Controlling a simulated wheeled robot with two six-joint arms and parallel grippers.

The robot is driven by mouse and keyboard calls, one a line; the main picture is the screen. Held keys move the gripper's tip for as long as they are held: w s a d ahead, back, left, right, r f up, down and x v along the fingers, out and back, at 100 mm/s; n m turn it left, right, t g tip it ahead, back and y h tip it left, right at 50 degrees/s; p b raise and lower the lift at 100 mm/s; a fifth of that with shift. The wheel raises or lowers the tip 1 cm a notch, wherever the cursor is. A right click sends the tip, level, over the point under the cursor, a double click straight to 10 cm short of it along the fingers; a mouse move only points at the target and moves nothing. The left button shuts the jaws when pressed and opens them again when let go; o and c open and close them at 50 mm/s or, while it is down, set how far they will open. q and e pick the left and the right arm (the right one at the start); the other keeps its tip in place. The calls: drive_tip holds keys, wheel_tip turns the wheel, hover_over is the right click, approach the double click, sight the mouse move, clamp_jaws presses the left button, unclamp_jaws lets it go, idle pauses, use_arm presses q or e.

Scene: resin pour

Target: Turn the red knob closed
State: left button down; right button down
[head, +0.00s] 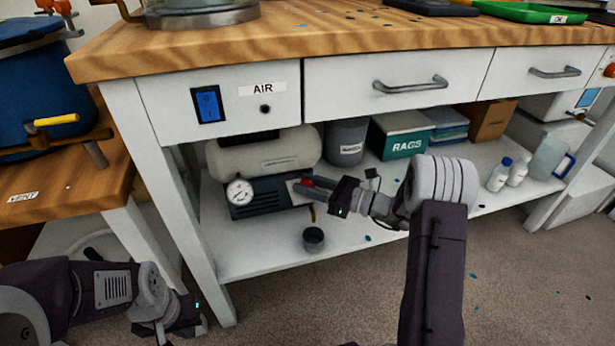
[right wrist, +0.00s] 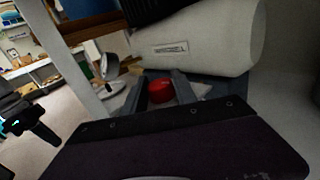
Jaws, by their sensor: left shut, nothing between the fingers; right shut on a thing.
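The red knob (head: 307,182) sits on the front of the air compressor, on the lower shelf under the bench. In the right wrist view the red knob (right wrist: 160,91) lies between the two grey fingers of my right gripper (right wrist: 162,88). In the head view my right gripper (head: 299,188) reaches in from the right and is shut on the knob, hiding part of it. The compressor has a cream tank (head: 265,153) and a dark base with a white pressure gauge (head: 239,192). My left gripper (head: 188,322) is shut and empty, low at the left, well away from the knob.
A dark cup (head: 314,239) stands on the shelf in front of the compressor. A grey bin (head: 346,142) and a rags box (head: 402,134) are to its right. The drawer front with a blue switch (head: 208,104) hangs above. A bench leg (head: 165,200) stands at the left.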

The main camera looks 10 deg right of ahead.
drive_tip(key=n+g+y+p, duration=0.1)
drive_tip(key=g, duration=0.1)
drive_tip(key=n+g+y+p, duration=0.1)
drive_tip(key=p, duration=0.1)
drive_tip(key=shift+r+n+g, duration=0.2)
drive_tip(key=shift+n+g, duration=0.2)
drive_tip(key=shift+f+n+g+y+p, duration=0.2)
drive_tip(key=shift+n+g+y+p, duration=0.5)
drive_tip(key=shift+g, duration=0.5)
drive_tip(key=shift+f+n+g, duration=0.15)
drive_tip(key=shift+n+g, duration=0.65)
drive_tip(key=shift+g, duration=0.2)
drive_tip(key=shift+n+g+y+b, duration=0.3)
drive_tip(key=shift+n+g+b, duration=0.35)
drive_tip(key=shift+g, duration=0.45)
drive_tip(key=shift+n+g, duration=0.25)
drive_tip(key=shift+g, duration=0.05)
drive_tip(key=c, duration=1.3)
unclamp_jaws()
